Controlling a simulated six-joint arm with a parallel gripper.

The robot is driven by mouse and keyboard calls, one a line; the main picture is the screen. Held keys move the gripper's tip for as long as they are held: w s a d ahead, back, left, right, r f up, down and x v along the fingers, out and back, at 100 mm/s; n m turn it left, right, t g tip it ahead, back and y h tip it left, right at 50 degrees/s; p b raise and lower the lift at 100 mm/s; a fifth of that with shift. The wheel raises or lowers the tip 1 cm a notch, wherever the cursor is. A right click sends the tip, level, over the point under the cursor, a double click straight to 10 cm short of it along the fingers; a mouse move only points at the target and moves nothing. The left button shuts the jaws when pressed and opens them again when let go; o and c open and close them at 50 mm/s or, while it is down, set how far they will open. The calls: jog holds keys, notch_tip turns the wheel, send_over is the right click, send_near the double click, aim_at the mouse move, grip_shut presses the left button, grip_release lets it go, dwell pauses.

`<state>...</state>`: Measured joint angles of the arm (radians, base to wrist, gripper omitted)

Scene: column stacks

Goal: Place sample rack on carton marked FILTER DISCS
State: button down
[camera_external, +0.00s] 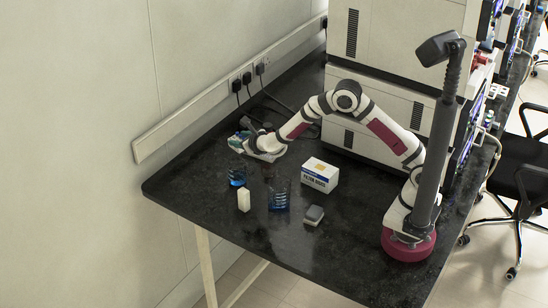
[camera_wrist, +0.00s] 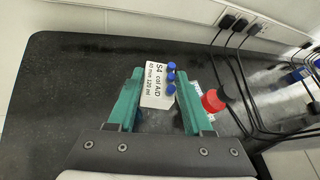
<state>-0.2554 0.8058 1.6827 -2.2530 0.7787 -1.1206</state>
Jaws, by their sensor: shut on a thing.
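My gripper (camera_external: 243,138) is at the back left of the bench, low, to the left of and behind the carton. In the wrist view its green fingers are shut on the sample rack (camera_wrist: 156,92), a small white piece with a printed label and blue-capped vials. The rack's lower part is hidden by my gripper. In the external view it is too small to make out clearly.
In front of my gripper stand a small blue rack-like item (camera_external: 237,176), a white block (camera_external: 244,200), a blue transparent container (camera_external: 279,195) and a grey-topped box (camera_external: 314,215). A red-capped item (camera_wrist: 213,101) and black cables (camera_wrist: 240,75) lie close to the right finger.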

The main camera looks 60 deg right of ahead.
jog(key=s+d+r+m+g+h, duration=0.2)
jog(key=s+d+m+g+h, duration=0.15)
jog(key=s+d, duration=0.25)
jog(key=s+d+r+m+g+h, duration=0.2)
jog(key=s+d+m, duration=0.2)
jog(key=s+d, duration=0.25)
jog(key=s+d+r+m+g+h, duration=0.1)
jog(key=s+d+m+g, duration=0.25)
jog(key=s, duration=0.55)
jog(key=s+d+r+m+g+h, duration=0.1)
jog(key=s+d+m+g, duration=0.2)
jog(key=s, duration=0.6)
jog(key=shift+m, duration=0.7)
jog(key=w+a+f, duration=0.4)
jog(key=w+a, duration=0.1)
jog(key=w+a+f, duration=0.2)
jog(key=a, duration=0.1)
jog(key=shift+w+a+f, duration=0.15)
jog(key=shift+a+f, duration=0.05)
jog(key=shift+f, duration=0.15)
send_over(316, 170)
jog(key=shift+a+f, duration=0.1)
jog(key=shift+f, duration=2)
jog(key=shift+f, duration=0.1)
jog(key=shift+c, duration=1.6)
grip_release()
